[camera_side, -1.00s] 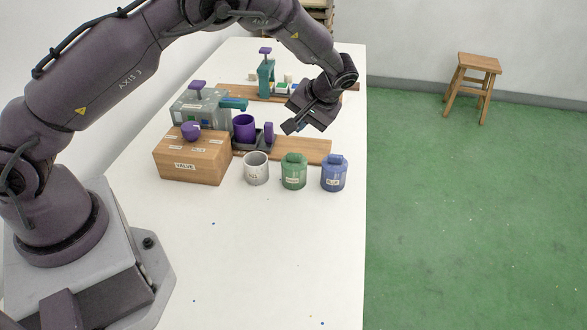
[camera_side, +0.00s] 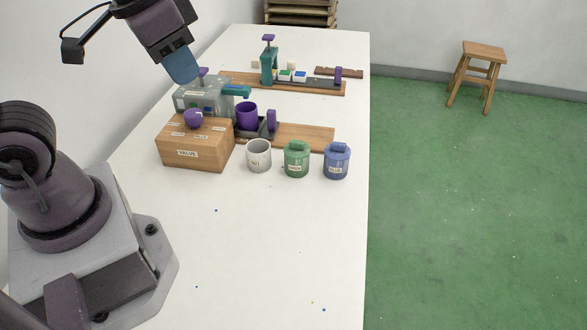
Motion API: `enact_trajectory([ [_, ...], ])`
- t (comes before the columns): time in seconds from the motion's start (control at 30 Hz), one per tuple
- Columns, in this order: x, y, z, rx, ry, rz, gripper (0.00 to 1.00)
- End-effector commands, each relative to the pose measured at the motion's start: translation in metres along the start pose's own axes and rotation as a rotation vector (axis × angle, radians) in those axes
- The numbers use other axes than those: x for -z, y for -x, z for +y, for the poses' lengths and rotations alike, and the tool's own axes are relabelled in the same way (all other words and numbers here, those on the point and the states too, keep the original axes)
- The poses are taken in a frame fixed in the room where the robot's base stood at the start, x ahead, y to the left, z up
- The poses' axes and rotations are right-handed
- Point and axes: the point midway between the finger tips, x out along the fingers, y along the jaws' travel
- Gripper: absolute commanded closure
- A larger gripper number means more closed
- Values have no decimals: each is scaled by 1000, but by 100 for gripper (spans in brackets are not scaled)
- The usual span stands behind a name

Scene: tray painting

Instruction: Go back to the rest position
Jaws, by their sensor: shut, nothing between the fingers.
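My gripper (camera_side: 182,70) is raised at the upper left of the side view, its fingers pointing down. It is shut and empty. In the picture its tip lies just left of the purple-topped grey machine (camera_side: 203,97); the height gap between them cannot be judged. The upper part of my arm runs out of the top of the picture.
A teal press (camera_side: 268,66) stands behind.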

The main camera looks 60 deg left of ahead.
Motion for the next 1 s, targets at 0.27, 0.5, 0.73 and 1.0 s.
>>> enact_trajectory([
  [0.27, -12, 32, -2, 24, 18, 169, 100],
  [0.5, -11, 34, -4, 27, 26, 177, 100],
  [0.73, -11, 34, -4, 26, 26, 177, 100],
  [1.0, -11, 34, -4, 26, 26, 177, 100],
])
